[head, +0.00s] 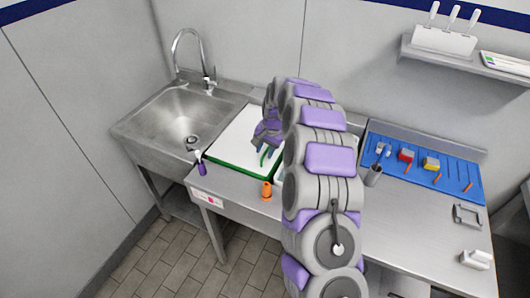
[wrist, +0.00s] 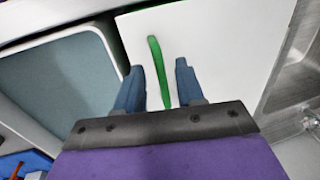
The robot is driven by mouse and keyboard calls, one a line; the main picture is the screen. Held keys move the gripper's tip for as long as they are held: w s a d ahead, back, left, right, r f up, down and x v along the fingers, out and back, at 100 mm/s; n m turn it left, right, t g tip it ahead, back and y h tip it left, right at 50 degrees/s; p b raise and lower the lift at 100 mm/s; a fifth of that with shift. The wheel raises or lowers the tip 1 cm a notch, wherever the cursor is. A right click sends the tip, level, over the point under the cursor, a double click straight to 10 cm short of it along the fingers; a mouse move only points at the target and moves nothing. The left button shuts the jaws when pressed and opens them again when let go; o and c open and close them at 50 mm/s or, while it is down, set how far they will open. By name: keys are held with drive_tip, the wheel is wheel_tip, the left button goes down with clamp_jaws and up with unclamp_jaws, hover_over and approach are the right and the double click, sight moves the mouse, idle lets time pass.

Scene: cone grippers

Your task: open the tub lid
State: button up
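A pale tub (wrist: 108,46) with a white rim and a grey-green middle shows at left in the wrist view. I cannot tell whether that middle is a lid or the inside. In the head view my arm hides most of it; a pale edge (head: 279,179) shows beside the arm. My gripper (wrist: 158,66) is open, over a white board (wrist: 222,48) to the right of the tub. A green strip (wrist: 156,50) lies between the fingers, apparently not gripped. In the head view my gripper (head: 266,152) is over the green-edged white board (head: 236,136).
A sink (head: 188,118) with a tall tap is at left. A purple spray bottle (head: 200,163) and an orange bottle (head: 266,190) stand near the counter's front edge.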

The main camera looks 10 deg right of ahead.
drive_tip(key=shift+f, duration=0.35)
drive_tip(key=shift+c, duration=0.2)
clamp_jaws()
